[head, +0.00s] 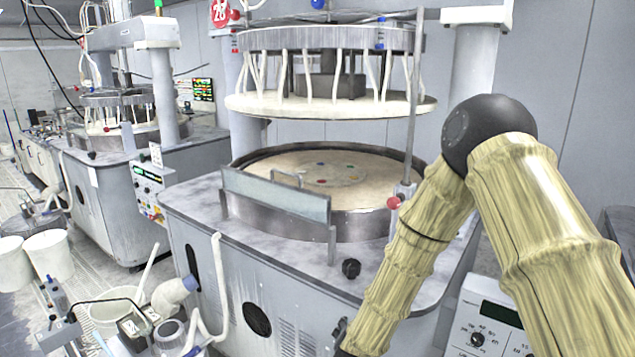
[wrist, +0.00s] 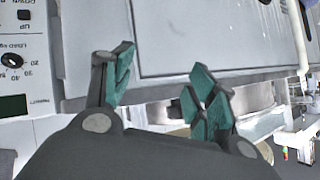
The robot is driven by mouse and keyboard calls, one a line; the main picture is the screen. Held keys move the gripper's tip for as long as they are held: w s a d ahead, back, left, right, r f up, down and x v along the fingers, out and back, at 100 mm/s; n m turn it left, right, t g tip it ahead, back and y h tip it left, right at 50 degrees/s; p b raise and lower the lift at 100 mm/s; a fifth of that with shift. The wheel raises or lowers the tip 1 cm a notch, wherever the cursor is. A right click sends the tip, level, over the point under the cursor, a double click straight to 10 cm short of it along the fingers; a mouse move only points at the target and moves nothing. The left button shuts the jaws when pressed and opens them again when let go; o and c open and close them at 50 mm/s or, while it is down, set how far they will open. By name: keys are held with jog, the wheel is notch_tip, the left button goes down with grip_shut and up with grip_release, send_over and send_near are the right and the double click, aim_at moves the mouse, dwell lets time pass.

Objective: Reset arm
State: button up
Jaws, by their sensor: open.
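My gripper (wrist: 163,88) shows in the wrist view with its two teal-padded fingers spread apart. Nothing is between them. They are in front of the grey side of a machine, beside a control panel (wrist: 18,70) with a black knob on the left. I cannot tell whether the fingers touch the machine. In the head view my arm bends at a black elbow and its forearm hangs down in front of the polishing machine (head: 275,290); the gripper itself is not clearly visible there.
The machine's round platen (head: 310,168) lies under a raised upper plate (head: 330,105). A grey guard plate (head: 275,195) stands at its front edge. White buckets (head: 48,254) and hoses crowd the floor at lower left. A white control box (head: 488,325) is at lower right.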

jog(key=s+d+f+n+g+y+b, duration=0.1)
jog(key=s+d+f+n+g, duration=0.2)
jog(key=s+f, duration=0.8)
jog(key=s+d+f+n+g, duration=0.1)
jog(key=s+d+f+g, duration=0.3)
jog(key=s+f, duration=0.8)
jog(key=s+d+f+n+g, duration=0.1)
jog(key=s+d+g, duration=0.1)
jog(key=s, duration=0.9)
jog(key=s+d+f+n+g+b, duration=0.1)
jog(key=s+d, duration=0.3)
jog(key=s, duration=0.8)
jog(key=shift+n+g+y, duration=0.3)
jog(key=shift+g, duration=0.2)
